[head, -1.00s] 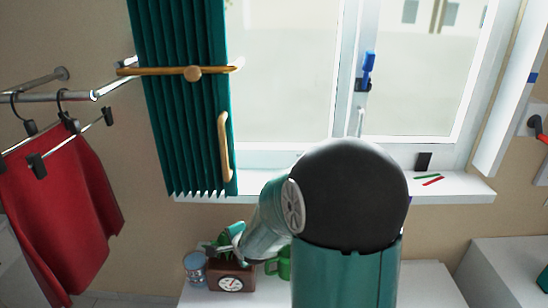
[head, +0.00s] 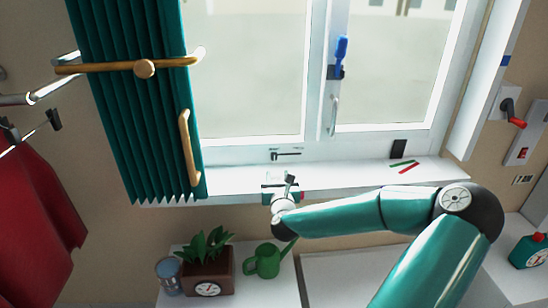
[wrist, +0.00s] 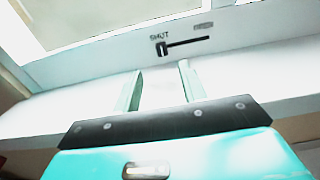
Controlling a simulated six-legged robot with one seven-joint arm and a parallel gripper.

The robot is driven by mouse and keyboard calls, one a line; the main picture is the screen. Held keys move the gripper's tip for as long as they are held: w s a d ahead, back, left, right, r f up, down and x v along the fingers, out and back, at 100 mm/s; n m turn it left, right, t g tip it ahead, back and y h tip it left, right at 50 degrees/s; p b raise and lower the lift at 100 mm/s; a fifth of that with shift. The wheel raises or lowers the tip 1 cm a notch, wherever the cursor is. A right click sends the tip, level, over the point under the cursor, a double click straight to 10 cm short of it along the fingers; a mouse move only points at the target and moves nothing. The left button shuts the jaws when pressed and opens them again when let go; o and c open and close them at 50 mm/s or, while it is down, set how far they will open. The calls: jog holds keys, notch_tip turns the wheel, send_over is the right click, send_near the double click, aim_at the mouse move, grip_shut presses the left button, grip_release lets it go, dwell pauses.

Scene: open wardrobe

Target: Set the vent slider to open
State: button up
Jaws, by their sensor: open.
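The vent slider (head: 285,154) is a small dark slider on the lower window frame, a thin horizontal slot with an upright knob at its left end. In the wrist view the slider (wrist: 163,48) shows its knob at the left, below the word SHUT; a small label at the right end is too blurred to read. My gripper (head: 279,184) is in front of the sill, just below the slider. In the wrist view my gripper (wrist: 160,78) has its two fingers apart, with nothing between them, pointing at the frame below the slider and clear of the knob.
The window sill (head: 340,176) runs under the slider, with red and green strips (head: 404,165) at its right. A teal curtain (head: 130,100) with a wooden handle hangs at the left. A potted plant (head: 206,262) and green watering can (head: 267,260) stand below.

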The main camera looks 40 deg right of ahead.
aim_at(275, 156)
jog(key=x, duration=1.1)
jog(key=shift+w+d+f, duration=0.1)
jog(key=shift+w+d, duration=0.2)
jog(key=shift+c, duration=0.2)
grip_shut()
jog(key=shift+s, duration=0.1)
